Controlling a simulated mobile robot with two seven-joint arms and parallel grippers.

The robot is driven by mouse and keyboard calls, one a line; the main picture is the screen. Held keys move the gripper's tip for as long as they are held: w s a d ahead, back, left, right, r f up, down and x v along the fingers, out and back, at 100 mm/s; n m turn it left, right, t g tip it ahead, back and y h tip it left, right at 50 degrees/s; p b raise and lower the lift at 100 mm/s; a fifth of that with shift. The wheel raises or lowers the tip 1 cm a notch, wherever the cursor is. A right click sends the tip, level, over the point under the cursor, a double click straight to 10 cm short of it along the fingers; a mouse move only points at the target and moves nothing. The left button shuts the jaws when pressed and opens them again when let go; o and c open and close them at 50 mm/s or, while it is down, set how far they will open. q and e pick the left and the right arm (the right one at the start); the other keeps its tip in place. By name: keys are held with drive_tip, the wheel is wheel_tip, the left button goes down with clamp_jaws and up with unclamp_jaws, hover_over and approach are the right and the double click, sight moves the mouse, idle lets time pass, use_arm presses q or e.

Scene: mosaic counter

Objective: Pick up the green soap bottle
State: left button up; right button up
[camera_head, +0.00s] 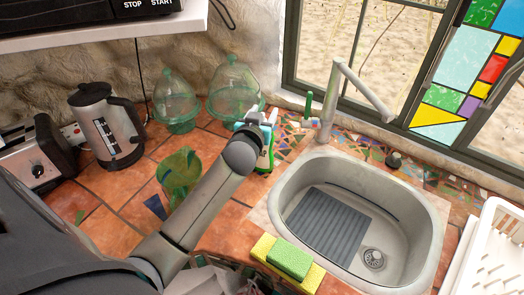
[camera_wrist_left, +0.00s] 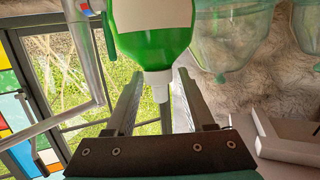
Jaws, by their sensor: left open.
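The green soap bottle (camera_head: 266,160) stands on the tiled counter left of the sink, partly hidden behind my left gripper (camera_head: 264,122) in the head view. In the left wrist view the bottle (camera_wrist_left: 150,45) appears upside down, with a pale label and a white spout (camera_wrist_left: 160,92) pointing down the picture. The fingers of my left gripper (camera_wrist_left: 160,80) are apart, one on each side of the bottle's neck and spout. I see gaps beside the spout; the fingers are not closed on it. My right gripper is not in view.
Green glass domes (camera_head: 233,88) stand behind the bottle. A green glass (camera_head: 179,172) is near my left arm, with a kettle (camera_head: 106,125) further left. The sink (camera_head: 416,240) and faucet (camera_head: 330,105) are to the right. Sponges (camera_head: 289,259) lie at the sink's front edge.

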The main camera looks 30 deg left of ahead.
use_arm(q)
drive_tip(key=shift+w+a+f, duration=0.1)
drive_tip(key=shift+w+a, duration=0.1)
drive_tip(key=shift+w, duration=0.4)
clamp_jaws()
idle(0.3)
